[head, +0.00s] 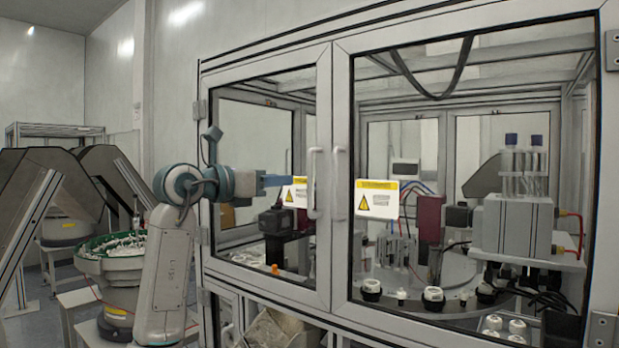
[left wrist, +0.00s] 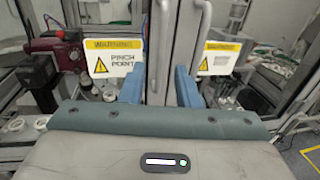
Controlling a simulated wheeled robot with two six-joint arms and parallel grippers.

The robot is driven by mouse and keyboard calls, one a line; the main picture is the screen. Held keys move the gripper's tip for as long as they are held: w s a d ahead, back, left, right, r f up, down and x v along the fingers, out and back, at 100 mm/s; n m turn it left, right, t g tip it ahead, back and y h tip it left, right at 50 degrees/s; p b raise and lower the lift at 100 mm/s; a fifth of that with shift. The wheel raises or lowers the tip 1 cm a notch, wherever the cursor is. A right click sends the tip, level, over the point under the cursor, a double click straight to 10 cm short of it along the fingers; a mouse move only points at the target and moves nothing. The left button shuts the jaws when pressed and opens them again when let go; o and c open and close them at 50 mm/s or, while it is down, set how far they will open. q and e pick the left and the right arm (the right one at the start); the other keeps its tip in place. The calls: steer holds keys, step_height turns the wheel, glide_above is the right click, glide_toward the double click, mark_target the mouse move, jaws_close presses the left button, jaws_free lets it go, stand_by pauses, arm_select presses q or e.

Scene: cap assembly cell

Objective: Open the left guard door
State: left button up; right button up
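The left guard door (head: 324,95) is a glazed panel in a grey metal frame and looks closed, level with the right door (head: 342,90). Its upright white handle (head: 312,182) is near its right edge, beside a yellow and white warning sign (head: 294,192). My left gripper (head: 286,181) is in front of this door, its blue fingers pointing right towards the handle. In the left wrist view, the fingers (left wrist: 161,72) are apart, with an upright handle bar (left wrist: 163,35) in line between them; I cannot tell whether they touch it. My right gripper is not visible.
The right door's handle (head: 338,182) stands close beside the left one. A green-rimmed bowl feeder (head: 115,272) stands left of my left arm. Inside the cell are a red unit (head: 430,218) and a grey block (head: 510,222) with tubes.

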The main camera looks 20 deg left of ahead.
arm_select(q)
steer(key=p, duration=0.4)
glide_above(310, 210)
steer(key=shift+w+a, duration=0.1)
steer(key=shift+w, duration=0.25)
jaws_close()
